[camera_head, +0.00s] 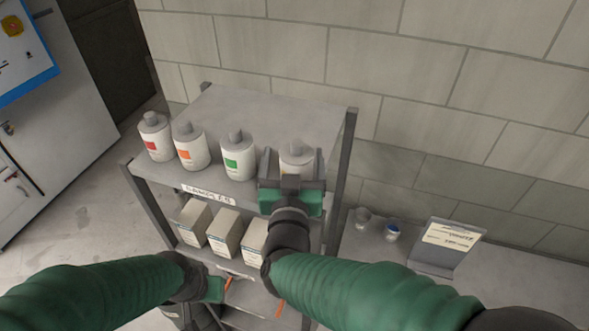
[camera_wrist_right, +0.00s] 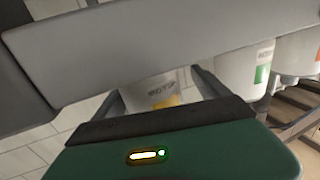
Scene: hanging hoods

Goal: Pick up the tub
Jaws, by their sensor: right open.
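A white tub with a grey cap and a yellow label (camera_head: 299,153) stands upright at the right end of the rack's top shelf. My right gripper (camera_head: 292,162) is open at this tub, with one finger on each side of it. In the right wrist view the same tub (camera_wrist_right: 156,92) shows between the two fingers, partly hidden by a grey bar. I cannot tell whether the fingers touch it. My left gripper (camera_head: 214,289) is low in front of the rack, and its jaws are not clear.
Similar white tubs with red (camera_head: 154,137), orange (camera_head: 190,146) and green (camera_head: 236,155) labels stand left along the shelf (camera_head: 270,112). White boxes (camera_head: 225,232) stand below. A rack post (camera_head: 345,150) is close right. A side table holds a small blue-topped container (camera_head: 392,232) and a sign (camera_head: 446,244).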

